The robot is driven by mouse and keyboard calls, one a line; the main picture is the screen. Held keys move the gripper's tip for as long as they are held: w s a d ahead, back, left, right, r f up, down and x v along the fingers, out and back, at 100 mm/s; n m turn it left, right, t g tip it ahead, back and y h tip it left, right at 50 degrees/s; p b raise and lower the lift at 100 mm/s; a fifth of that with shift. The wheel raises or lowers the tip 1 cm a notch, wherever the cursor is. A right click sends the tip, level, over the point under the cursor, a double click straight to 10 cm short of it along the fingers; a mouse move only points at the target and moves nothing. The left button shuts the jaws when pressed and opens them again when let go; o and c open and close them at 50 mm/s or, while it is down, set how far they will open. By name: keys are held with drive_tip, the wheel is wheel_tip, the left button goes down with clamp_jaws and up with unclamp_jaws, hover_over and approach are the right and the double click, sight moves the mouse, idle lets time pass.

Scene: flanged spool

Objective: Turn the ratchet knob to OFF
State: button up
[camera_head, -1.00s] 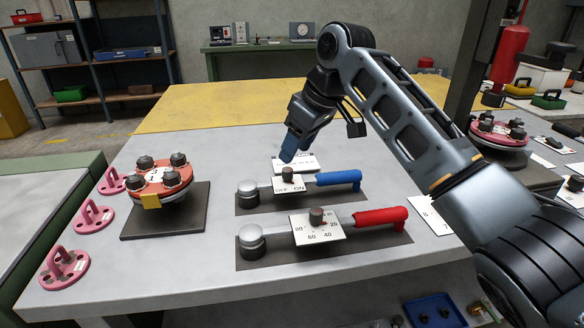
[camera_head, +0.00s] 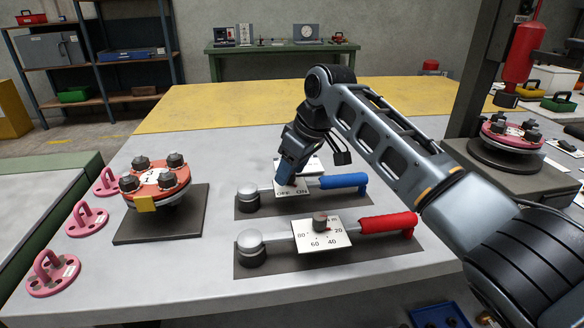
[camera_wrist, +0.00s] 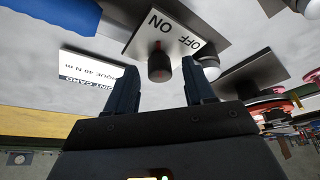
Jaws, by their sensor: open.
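The ratchet knob is a small dark cylinder (camera_wrist: 159,64) on a white plate (camera_wrist: 176,32) marked OFF and ON. In the head view the plate (camera_head: 292,192) sits on the blue-handled ratchet (camera_head: 343,182), and my gripper covers most of the knob. My gripper (camera_head: 289,182) points down at the knob from above. In the wrist view its two fingers (camera_wrist: 163,80) are open, one on each side of the knob, with visible gaps. I cannot tell which word the knob points at.
A red-handled wrench (camera_head: 388,223) with a numbered dial plate (camera_head: 322,238) lies just in front. A red flanged spool (camera_head: 156,182) stands on a dark base to the left, beside several pink brackets (camera_head: 87,218). A white card (camera_wrist: 98,70) lies behind the ratchet.

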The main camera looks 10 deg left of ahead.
clamp_jaws()
idle(0.5)
drive_tip(key=shift+r+m+p, duration=0.15)
drive_tip(key=shift+m+p, duration=0.15)
drive_tip(key=shift+p, duration=0.2)
drive_tip(key=p, duration=0.1)
drive_tip(key=m+p, duration=0.1)
drive_tip(key=shift+s+a+r+m+t+p, duration=0.1)
drive_tip(key=shift+r+m+t+p, duration=0.05)
drive_tip(key=shift+m+t+p, duration=0.15)
drive_tip(key=m+h+p, duration=0.1)
drive_tip(key=m+p, duration=0.1)
drive_tip(key=m+t+p, duration=0.1)
drive_tip(key=m+p, duration=0.1)
drive_tip(key=shift+a+m+h, duration=0.15)
drive_tip(key=shift+m+h, duration=0.15)
drive_tip(key=shift+h, duration=0.1)
drive_tip(key=m+h+p, duration=0.1)
drive_tip(key=m+p, duration=0.1)
drive_tip(key=m, duration=0.1)
drive_tip(key=shift+t, duration=0.3)
drive_tip(key=shift+a+f+m+h, duration=0.15)
drive_tip(key=shift+m+h, duration=0.25)
drive_tip(key=shift+m, duration=0.6)
drive_tip(key=shift+d+f+m+h, duration=0.1)
drive_tip(key=shift+m+h, duration=0.3)
drive_tip(key=shift+m, duration=0.6)
